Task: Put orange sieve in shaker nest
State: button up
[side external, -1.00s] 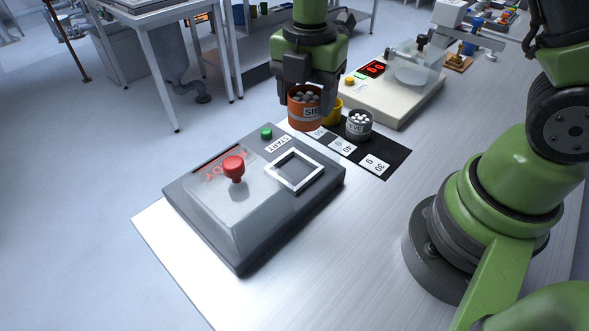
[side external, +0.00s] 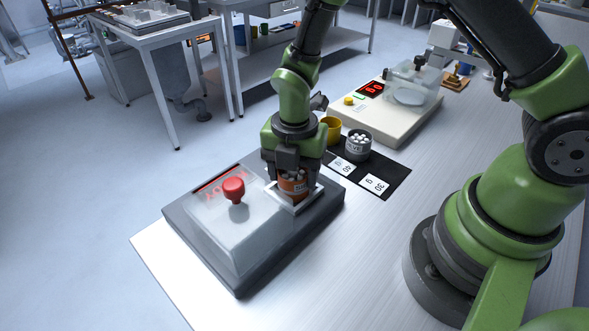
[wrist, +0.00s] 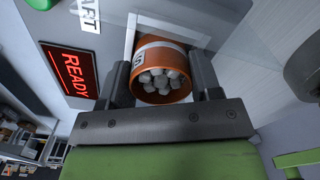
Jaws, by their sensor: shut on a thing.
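The orange sieve (side external: 292,186) holds several grey-white lumps. My gripper (side external: 293,180) is shut on it, with a finger on either side. In the wrist view the sieve (wrist: 163,60) sits between the two fingers of my gripper (wrist: 163,82), its open mouth toward the camera. The shaker nest is the white square frame (side external: 307,199) on the grey shaker machine (side external: 328,208). The sieve is within the frame's outline, low over it or in it; whether it touches the bottom is hidden. The white frame (wrist: 131,30) also shows around the sieve in the wrist view.
A clear cover with a red knob (side external: 233,189) stands on the shaker, left of the nest. A black mat (side external: 397,174) holds a grey cup of white pieces (side external: 358,144), with a yellow cup (side external: 331,128) beside it. A balance (side external: 400,112) stands behind. The READY sign (wrist: 70,80) is lit.

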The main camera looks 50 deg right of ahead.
jog(key=o, duration=1)
jog(key=shift+f, duration=0.15)
jog(key=shift+c, duration=0.2)
jog(key=s+d+r+m+t, duration=0.15)
jog(key=r+m, duration=0.25)
jog(key=r, duration=0.6)
jog(key=s+r+m+t, duration=0.1)
jog(key=s+r+m, duration=0.15)
jog(key=r, duration=0.65)
jog(key=s+d+r+m+t+y, duration=0.1)
jog(key=s+m, duration=0.4)
jog(key=m, duration=0.5)
jog(key=s+d+r+m+t+y, duration=0.1)
jog(key=s+r+m+t, duration=0.2)
jog(key=m, duration=0.8)
jog(key=shift+s+d+r+t, duration=0.2)
jog(key=shift+s+r+t, duration=0.15)
jog(key=shift+s+r, duration=1.05)
